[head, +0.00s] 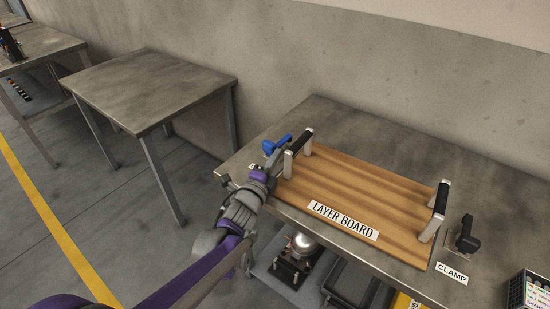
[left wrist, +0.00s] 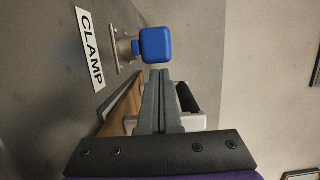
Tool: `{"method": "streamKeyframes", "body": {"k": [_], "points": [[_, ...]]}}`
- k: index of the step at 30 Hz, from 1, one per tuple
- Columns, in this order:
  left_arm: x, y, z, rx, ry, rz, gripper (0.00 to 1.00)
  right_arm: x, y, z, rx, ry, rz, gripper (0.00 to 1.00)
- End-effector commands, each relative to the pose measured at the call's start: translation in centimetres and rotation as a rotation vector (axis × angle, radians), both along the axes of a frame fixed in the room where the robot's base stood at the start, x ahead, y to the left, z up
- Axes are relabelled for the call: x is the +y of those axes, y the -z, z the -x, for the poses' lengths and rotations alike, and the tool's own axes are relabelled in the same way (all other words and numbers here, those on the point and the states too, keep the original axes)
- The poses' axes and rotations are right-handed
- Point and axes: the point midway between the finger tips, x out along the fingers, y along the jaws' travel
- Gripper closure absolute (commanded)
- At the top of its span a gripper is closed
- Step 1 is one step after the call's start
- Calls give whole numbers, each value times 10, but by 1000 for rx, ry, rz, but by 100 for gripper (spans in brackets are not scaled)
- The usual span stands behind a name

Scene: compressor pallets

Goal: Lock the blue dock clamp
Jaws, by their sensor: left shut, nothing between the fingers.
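The blue dock clamp (head: 277,144) is on the table at the left end of the layer board. In the left wrist view the blue clamp handle (left wrist: 155,45) is just beyond my fingertips, beside a metal bracket and a CLAMP label (left wrist: 90,47). My left gripper (head: 275,156) is shut and empty, its tips at or very near the handle; I cannot tell whether they touch. It also shows in the left wrist view (left wrist: 158,75). My right gripper is not in view.
The wooden layer board (head: 350,196) with two black-gripped handles lies on the metal table (head: 320,115). A black clamp (head: 465,238) stands at its right end. A bare table (head: 150,85) is at the left. A compressor (head: 300,245) sits below.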

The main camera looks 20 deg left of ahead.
Motion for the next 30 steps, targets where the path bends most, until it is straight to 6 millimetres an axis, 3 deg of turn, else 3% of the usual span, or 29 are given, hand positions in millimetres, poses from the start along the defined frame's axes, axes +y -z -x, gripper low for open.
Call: {"method": "streamKeyframes", "body": {"k": [30], "points": [[5,0,1,1,111,-2,100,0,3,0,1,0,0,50]]}}
